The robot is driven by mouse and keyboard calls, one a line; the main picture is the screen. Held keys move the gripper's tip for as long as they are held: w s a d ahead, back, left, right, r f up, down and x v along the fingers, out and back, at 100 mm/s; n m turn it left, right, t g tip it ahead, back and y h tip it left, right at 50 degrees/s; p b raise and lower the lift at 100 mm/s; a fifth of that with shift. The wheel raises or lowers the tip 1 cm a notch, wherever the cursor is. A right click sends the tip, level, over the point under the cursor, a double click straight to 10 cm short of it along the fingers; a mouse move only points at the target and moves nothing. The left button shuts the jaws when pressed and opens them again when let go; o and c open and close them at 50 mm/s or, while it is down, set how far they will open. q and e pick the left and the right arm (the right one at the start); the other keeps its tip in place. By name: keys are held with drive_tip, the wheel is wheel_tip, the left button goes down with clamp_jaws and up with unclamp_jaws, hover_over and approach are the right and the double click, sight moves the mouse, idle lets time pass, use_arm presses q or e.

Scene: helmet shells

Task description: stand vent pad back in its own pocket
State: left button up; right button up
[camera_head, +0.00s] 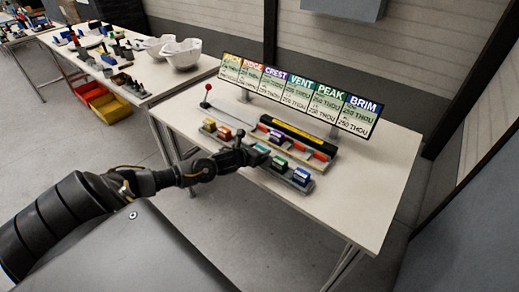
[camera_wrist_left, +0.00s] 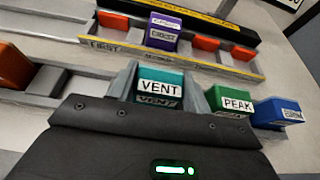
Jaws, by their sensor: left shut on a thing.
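The vent pad (camera_wrist_left: 160,82) is a teal block with a white VENT label. It stands upright between the two grey fingers of my left gripper (camera_wrist_left: 165,88), which is shut on it. In the head view the vent pad (camera_head: 261,148) shows small at the tip of my left gripper (camera_head: 252,152), over the front pad rack (camera_head: 266,173). The green PEAK pad (camera_wrist_left: 229,103) and the blue BRIM pad (camera_wrist_left: 277,112) stand to its right. My gripper hides the pad's bottom, so I cannot tell whether it is seated. My right gripper is not in view.
A rear fixture (camera_wrist_left: 95,44) holds the purple CREST pad (camera_wrist_left: 163,31) and several orange-red blocks. A bare grey rack pocket (camera_wrist_left: 47,80) lies left of my gripper. A sign board (camera_head: 300,92) stands behind. The table's right side (camera_head: 370,190) is clear.

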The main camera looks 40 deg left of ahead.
use_arm(q)
drive_tip(key=shift+f, duration=0.2)
drive_tip(key=o, duration=1)
drive_tip(key=shift+r, duration=0.1)
drive_tip(key=shift+c, duration=0.2)
drive_tip(key=shift+r, duration=0.1)
drive_tip(key=b+v, duration=0.1)
drive_tip(key=v, duration=1.1)
drive_tip(key=shift+b, duration=0.35)
